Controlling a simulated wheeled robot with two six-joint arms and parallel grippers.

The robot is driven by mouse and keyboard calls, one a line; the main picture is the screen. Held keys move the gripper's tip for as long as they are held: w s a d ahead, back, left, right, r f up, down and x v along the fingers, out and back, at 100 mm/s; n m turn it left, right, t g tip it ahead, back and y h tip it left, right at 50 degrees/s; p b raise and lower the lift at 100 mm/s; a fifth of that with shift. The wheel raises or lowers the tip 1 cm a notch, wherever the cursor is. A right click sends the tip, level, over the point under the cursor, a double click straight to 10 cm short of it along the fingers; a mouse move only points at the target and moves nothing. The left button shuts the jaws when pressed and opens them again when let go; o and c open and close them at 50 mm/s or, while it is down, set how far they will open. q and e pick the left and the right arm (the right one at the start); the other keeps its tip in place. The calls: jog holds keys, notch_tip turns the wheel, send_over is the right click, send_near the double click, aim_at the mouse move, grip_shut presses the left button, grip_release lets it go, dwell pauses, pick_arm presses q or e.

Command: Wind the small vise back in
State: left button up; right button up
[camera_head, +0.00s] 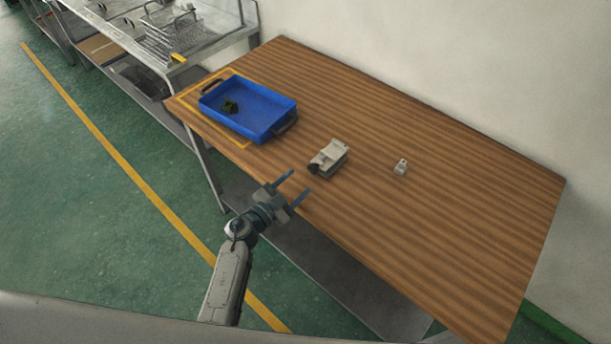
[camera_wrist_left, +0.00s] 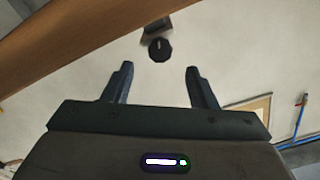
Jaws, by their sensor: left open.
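The small vise (camera_head: 330,158) is a pale grey block on the wooden table near its front edge. Its dark round knob (camera_head: 314,169) faces my left gripper. My left gripper (camera_head: 300,181) is open and empty, just off the table's front edge, with both fingers pointing toward the vise. In the left wrist view, the knob (camera_wrist_left: 160,49) shows a light mark and sits beyond the gap between the fingertips (camera_wrist_left: 160,68), apart from both. Part of the vise body (camera_wrist_left: 156,27) shows behind it. How far the jaw is out cannot be told. My right gripper is not in view.
A blue tray (camera_head: 221,119) with a small dark green item (camera_head: 230,107) stands left of the vise. A small pale part (camera_head: 401,167) stands to the right. The table (camera_head: 460,200) is otherwise clear. A metal bench (camera_head: 190,70) with a wire rack stands at the back left.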

aim_at(311, 170)
pick_arm(q)
jog(key=shift+v, duration=2.3)
jog(key=w+d+n+b, duration=0.1)
jog(key=w+d+n, duration=0.1)
jog(key=w+n, duration=0.1)
jog(key=w+d+n+b, duration=0.2)
jog(key=w+n, duration=0.1)
jog(key=n, duration=0.1)
jog(key=w+d+n+b, duration=0.1)
jog(key=w+d+n, duration=0.1)
jog(key=w+n, duration=0.1)
jog(key=shift+d+b, duration=0.15)
jog(key=shift+b, duration=0.15)
jog(key=c, duration=1)
